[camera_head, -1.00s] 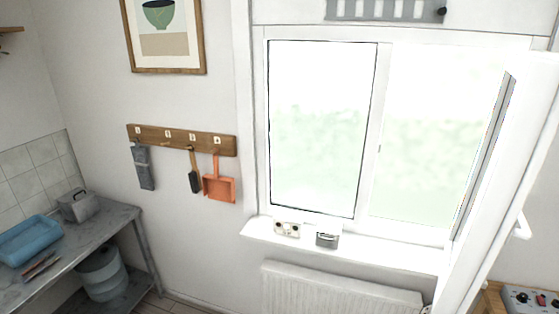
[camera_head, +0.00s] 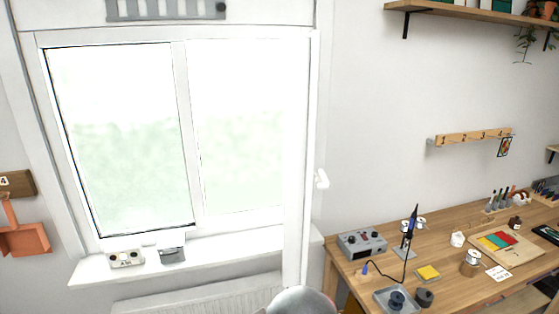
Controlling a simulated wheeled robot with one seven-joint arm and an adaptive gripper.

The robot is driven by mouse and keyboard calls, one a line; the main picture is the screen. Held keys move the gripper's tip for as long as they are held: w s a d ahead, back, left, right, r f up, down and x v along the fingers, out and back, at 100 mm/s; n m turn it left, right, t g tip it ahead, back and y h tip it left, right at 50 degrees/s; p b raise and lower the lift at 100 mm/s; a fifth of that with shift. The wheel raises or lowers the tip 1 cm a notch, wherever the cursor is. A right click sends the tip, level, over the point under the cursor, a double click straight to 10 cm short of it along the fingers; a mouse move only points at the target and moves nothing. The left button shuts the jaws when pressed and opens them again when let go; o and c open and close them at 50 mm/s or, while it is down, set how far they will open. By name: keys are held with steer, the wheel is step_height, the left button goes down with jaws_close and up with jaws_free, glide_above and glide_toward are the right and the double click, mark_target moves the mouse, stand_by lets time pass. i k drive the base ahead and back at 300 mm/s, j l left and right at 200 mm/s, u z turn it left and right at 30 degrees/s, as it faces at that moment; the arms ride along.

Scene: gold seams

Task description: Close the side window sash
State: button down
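The side window sash (camera_head: 297,170) is a white frame hinged at the right of the window. It stands open into the room and I see it nearly edge-on. Its white handle (camera_head: 321,180) sticks out to the right at about mid-height. The window frame (camera_head: 186,130) has a glazed left pane (camera_head: 125,140) and the right opening beside it. My gripper is not in view. A rounded grey part at the bottom edge, below the sash, may be part of my arm.
The sill (camera_head: 205,252) holds a small socket-like box (camera_head: 126,259) and a grey box (camera_head: 172,255), with a radiator (camera_head: 200,297) below. A wooden workbench (camera_head: 450,225) with tools and a grey control box (camera_head: 361,243) stands right of the sash. A shelf (camera_head: 470,13) hangs above.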

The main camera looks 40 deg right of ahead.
mark_target(302, 55)
steer(key=k+l, duration=0.1)
steer(key=l, duration=0.3)
steer(key=k+l+z, duration=0.1)
steer(key=l, duration=0.35)
steer(key=k+l+z, duration=0.1)
steer(key=l, duration=0.3)
steer(key=k+l, duration=0.15)
steer(key=l, duration=0.3)
